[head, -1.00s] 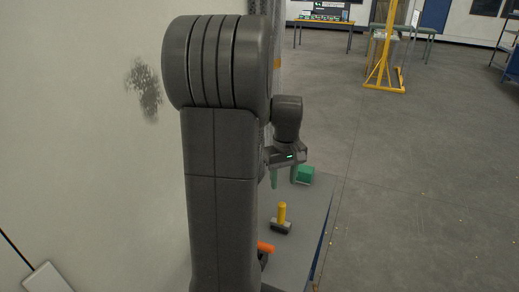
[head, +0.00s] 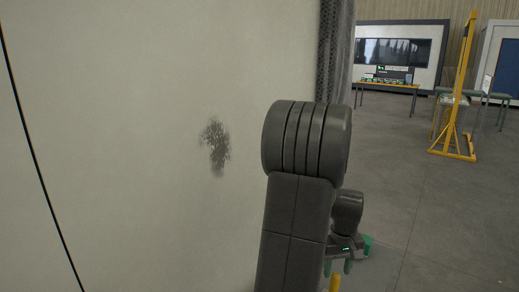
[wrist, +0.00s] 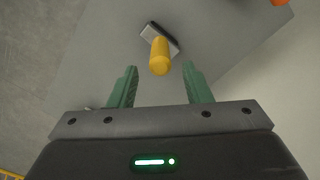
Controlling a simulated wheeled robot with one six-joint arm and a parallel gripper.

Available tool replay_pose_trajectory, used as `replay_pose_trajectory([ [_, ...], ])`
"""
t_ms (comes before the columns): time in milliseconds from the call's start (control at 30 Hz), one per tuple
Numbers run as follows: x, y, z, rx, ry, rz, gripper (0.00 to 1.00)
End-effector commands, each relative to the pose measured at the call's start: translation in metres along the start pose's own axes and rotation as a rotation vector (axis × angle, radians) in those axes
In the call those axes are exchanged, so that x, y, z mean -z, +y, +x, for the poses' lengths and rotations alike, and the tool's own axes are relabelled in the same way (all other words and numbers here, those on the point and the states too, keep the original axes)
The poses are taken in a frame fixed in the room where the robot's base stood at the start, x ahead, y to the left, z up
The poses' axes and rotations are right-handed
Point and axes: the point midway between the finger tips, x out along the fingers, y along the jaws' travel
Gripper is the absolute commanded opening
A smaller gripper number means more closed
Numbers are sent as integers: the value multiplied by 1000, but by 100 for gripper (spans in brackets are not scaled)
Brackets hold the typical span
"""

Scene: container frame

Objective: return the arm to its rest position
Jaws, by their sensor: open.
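My gripper (head: 339,267) hangs over the grey tabletop, beside the pale wall, in the head view. Its green fingers are apart with nothing between them, as the wrist view (wrist: 160,72) also shows. A tool with a yellow handle (wrist: 160,58) and a dark and grey head stands on the tabletop beyond the fingertips. In the head view only part of the yellow handle (head: 335,284) shows at the bottom edge. My arm fills the middle of the head view and hides part of the table.
An orange thing (wrist: 279,2) is cut off at the top of the wrist view. The pale wall (head: 150,150) stands close on the left. Open floor lies to the right, with a yellow stand (head: 453,140) farther back.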

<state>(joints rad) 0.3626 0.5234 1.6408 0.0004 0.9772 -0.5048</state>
Motion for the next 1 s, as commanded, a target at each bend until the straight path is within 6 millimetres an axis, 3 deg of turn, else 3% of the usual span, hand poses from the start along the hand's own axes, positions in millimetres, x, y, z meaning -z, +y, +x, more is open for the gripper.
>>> replay_pose_trajectory([
  [467, 0, 0, -4, 1, -1, 0, 44],
  [667, -1, 0, 15, 3, -5, 0, 44],
  [800, -1, -1, 40, 3, -6, 0, 44],
  [1000, 1, 0, -4, -3, 5, 0, 44],
])
